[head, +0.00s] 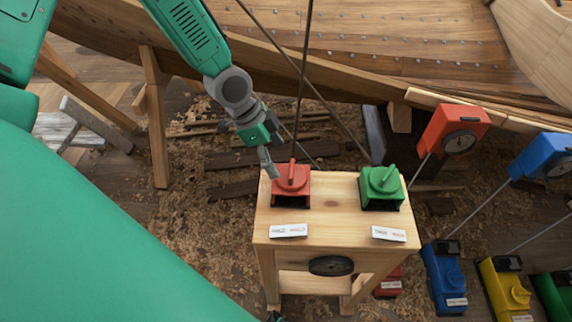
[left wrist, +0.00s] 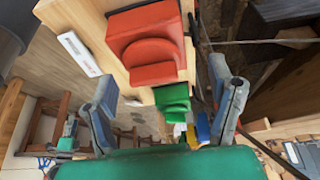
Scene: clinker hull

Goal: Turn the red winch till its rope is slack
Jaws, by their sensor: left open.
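The red winch (head: 291,184) sits on the left of a wooden stand's top, with a raised handle bar on its round drum. A dark rope (head: 302,90) runs up from it and looks straight. My left gripper (head: 269,166) is just beyond and left of the winch, fingers pointing down. In the left wrist view the red winch (left wrist: 148,60) lies ahead, between and above the spread fingers of the left gripper (left wrist: 170,100), with nothing held. Whether a finger touches the winch, I cannot tell. My right gripper is not seen.
A green winch (head: 381,187) stands to the right on the same stand (head: 335,220), with white labels in front. Red (head: 453,130) and blue (head: 543,156) boxes with dials stand at right. Several coloured winches sit lower right. The wooden hull (head: 390,50) spans the back.

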